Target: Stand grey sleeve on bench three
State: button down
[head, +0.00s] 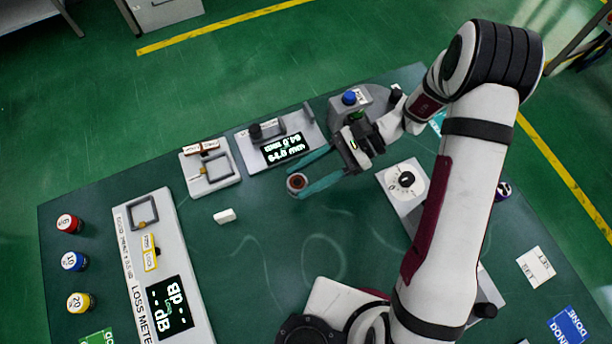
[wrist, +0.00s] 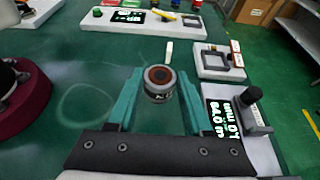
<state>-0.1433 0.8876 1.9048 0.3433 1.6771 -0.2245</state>
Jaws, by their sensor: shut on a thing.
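No label reading bench three is legible in either view.
The loss meter (head: 140,240) lies at the left, beside red (head: 68,223), blue (head: 75,261) and yellow (head: 80,302) cylinders. A framed fixture (head: 230,178), a display unit (head: 258,160) and a white block (head: 224,216) are nearby. A dial unit (head: 417,178) stands right. The table's middle is clear.

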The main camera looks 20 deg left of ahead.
jog(key=a+f, duration=0.1)
jog(key=s+a+f, duration=0.1)
jog(key=a, duration=0.1)
jog(key=s+a+f, duration=0.1)
jog(key=a, duration=0.1)
jog(key=shift+f, duration=0.2)
jog(key=f, duration=0.4)
jog(key=shift+a, duration=0.2)
jog(key=shift+c, duration=1.5)
grip_release()
jog(key=shift+f, duration=0.15)
